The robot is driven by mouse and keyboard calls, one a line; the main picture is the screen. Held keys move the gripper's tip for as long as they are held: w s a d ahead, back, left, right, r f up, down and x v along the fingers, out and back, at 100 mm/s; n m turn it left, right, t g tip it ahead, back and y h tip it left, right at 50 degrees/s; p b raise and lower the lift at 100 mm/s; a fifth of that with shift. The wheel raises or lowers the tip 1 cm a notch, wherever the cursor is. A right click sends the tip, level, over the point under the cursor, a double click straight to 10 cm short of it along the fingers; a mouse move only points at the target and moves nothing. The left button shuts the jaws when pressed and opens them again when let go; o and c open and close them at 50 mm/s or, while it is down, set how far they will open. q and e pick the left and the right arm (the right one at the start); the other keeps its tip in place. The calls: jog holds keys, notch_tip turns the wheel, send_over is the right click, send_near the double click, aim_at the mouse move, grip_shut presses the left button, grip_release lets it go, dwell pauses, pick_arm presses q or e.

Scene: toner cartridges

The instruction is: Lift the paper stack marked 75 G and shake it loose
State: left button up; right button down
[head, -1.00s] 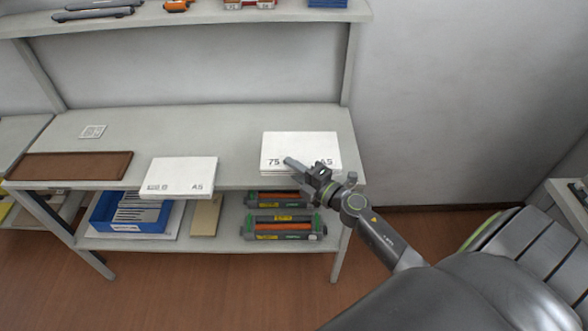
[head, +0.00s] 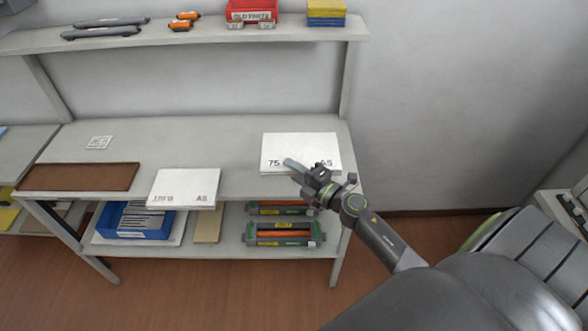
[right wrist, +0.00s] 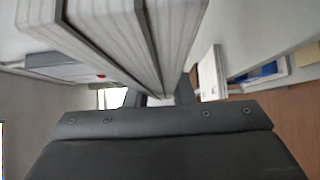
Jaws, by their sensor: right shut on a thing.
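The white paper stack marked 75 and A5 (head: 300,147) is at the right end of the table in the head view; the letter after 75 is hidden by my gripper. My right gripper (head: 294,166) is shut on its front edge. The stack seems to be held a little above the tabletop, though any gap under it is hard to see. In the right wrist view the stack (right wrist: 95,30) fills the upper left, with its layered edges close to the camera. My left gripper is not in view.
A second white stack marked A5 (head: 187,185) lies at the table's front edge, left of mine. A brown mat (head: 80,177) lies at the left end. The upper shelf (head: 200,38) overhangs the back. The tabletop (head: 150,140) between is mostly bare.

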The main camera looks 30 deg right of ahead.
aim_at(294, 156)
notch_tip(294, 156, up, 5)
jog(key=shift+r, duration=0.1)
jog(key=shift+f, duration=2.6)
notch_tip(294, 156, up, 5)
jog(key=shift+r, duration=0.15)
jog(key=shift+f, duration=2.6)
